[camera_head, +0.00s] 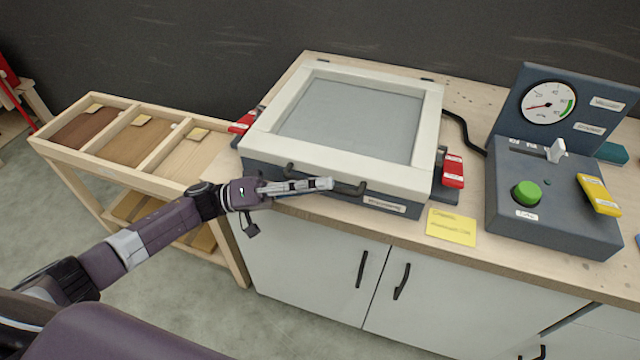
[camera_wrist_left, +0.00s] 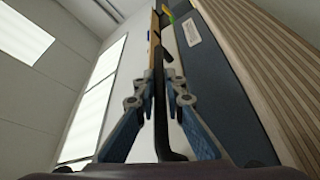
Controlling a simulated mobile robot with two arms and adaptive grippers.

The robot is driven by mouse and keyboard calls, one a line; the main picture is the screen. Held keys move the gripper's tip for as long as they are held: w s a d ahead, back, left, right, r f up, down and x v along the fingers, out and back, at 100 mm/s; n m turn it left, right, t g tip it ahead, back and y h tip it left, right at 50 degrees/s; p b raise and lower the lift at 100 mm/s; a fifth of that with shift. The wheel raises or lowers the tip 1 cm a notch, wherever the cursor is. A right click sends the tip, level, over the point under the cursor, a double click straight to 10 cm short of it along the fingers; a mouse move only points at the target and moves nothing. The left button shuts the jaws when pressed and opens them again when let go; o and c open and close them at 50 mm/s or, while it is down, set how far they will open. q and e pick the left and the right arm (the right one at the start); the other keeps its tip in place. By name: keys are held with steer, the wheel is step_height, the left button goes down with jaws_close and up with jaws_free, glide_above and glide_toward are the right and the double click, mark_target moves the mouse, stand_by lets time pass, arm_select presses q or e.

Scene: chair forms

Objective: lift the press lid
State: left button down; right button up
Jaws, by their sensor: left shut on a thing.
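The press lid (camera_head: 425,130) is a cream frame around a grey panel. It lies flat on the dark press base (camera_head: 270,172) on the workbench. A black bar handle (camera_head: 358,189) runs along the lid's front edge. My left gripper (camera_head: 325,184) reaches in from the left and is shut on this handle, hiding its middle. In the left wrist view the dark handle bar (camera_wrist_left: 160,115) passes between the fingers (camera_wrist_left: 160,90). Red latches sit at the lid's left side (camera_head: 241,124) and right side (camera_head: 453,171). My right gripper is not in view.
A control box (camera_head: 560,215) with a green button and a gauge (camera_head: 548,102) stands right of the press. A yellow note (camera_head: 451,227) lies on the bench front. A wooden rack (camera_head: 110,165) with sorted panels stands left. White cupboard doors (camera_head: 330,290) are below.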

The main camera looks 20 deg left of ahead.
arm_select(q)
steer(key=shift+d, duration=0.1)
steer(key=shift+r+p, duration=0.35)
steer(key=shift+p, duration=0.05)
steer(key=w+r+p, duration=0.4)
steer(key=r+p, duration=0.5)
steer(key=r, duration=0.4)
steer(key=w+r+n+p, duration=0.1)
steer(key=w+r+p, duration=0.3)
steer(key=r+p, duration=0.5)
step_height(320, 180, up, 4)
steer(key=shift+w+d+f+n+p, duration=0.2)
steer(key=shift+w+n+p, duration=0.1)
steer(key=shift+p, duration=0.1)
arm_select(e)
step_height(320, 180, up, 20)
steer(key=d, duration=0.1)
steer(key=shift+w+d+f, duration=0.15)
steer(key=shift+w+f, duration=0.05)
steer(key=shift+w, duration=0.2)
arm_select(q)
steer(key=shift+s, duration=0.1)
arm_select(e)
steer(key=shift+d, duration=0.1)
arm_select(q)
steer(key=c, duration=2.3)
jaws_free()
steer(key=shift+d, duration=0.1)
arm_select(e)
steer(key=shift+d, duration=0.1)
